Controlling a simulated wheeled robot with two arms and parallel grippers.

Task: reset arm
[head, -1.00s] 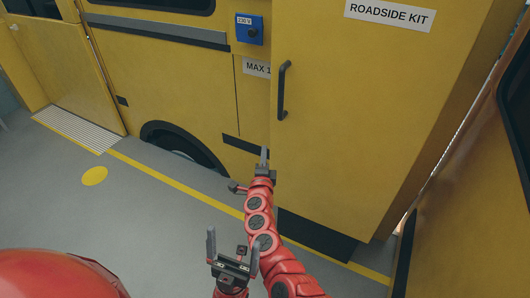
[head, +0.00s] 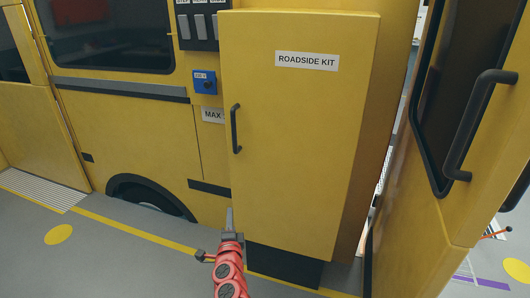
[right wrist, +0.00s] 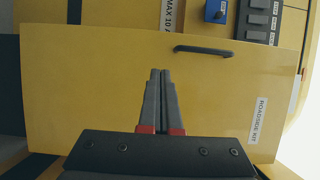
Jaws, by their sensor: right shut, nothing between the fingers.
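My right gripper (head: 229,220) is low in the head view, in front of the lower left part of a yellow cabinet door. The right wrist view shows its two grey fingers (right wrist: 161,75) together with nothing between them. They point over the door panel and stay off the black handle. My left gripper is outside the current views.
The yellow door (head: 295,150) carries a "ROADSIDE KIT" label (head: 307,61) and a black handle (head: 236,129). A blue 230 V box (head: 205,82) is left of it. Another yellow door (head: 440,210) with a large handle (head: 478,125) stands at right. Grey floor (head: 120,265) is clear at left.

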